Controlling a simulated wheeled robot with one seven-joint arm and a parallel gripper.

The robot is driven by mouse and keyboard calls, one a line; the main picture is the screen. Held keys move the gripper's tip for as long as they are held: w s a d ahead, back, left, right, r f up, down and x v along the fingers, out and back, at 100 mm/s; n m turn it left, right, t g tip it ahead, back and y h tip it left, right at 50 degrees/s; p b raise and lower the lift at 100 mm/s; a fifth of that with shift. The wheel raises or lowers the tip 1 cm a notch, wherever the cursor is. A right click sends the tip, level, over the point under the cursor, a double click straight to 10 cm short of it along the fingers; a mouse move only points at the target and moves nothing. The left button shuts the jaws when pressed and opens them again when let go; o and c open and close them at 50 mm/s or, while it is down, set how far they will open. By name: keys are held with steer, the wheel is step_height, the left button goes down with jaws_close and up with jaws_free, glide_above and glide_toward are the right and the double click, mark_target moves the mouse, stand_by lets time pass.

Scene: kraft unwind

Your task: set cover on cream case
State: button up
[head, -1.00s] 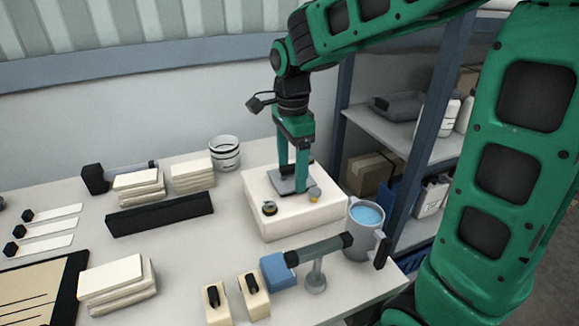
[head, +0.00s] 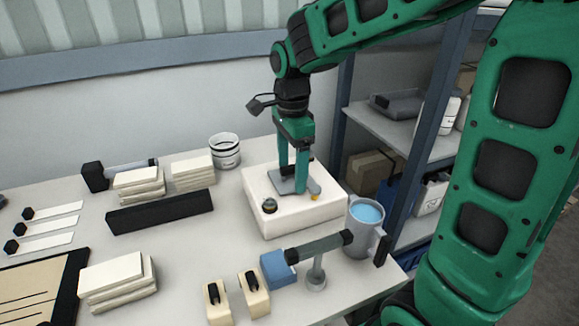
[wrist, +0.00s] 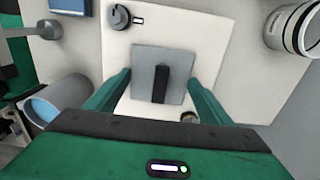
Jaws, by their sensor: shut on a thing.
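The cream case (head: 285,226) is a low block with a pale top near the bench's back right; its top also shows in the wrist view (wrist: 205,50). The cover (wrist: 145,62) is a grey square plate with a black upright handle, and lies over the middle of the case top (head: 282,187). My gripper (head: 294,188) points down over the case, shut on the cover, with one finger at each side of it in the wrist view (wrist: 158,88). I cannot tell whether the cover touches the case or hangs just above. Any opening under it is hidden.
A dark knob (wrist: 119,17) and a yellow-marked knob (head: 315,196) stand on the case top. A grey mug of blue liquid (head: 367,230) and a blue-ended tool on a stand (head: 317,245) are close in front. A white ringed jar (head: 225,150) stands behind left.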

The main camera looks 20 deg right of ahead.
stand_by(0.3)
steer(key=o, duration=1.1)
step_height(320, 180, up, 11)
steer(key=shift+w+f, duration=0.1)
steer(key=shift+f, duration=0.05)
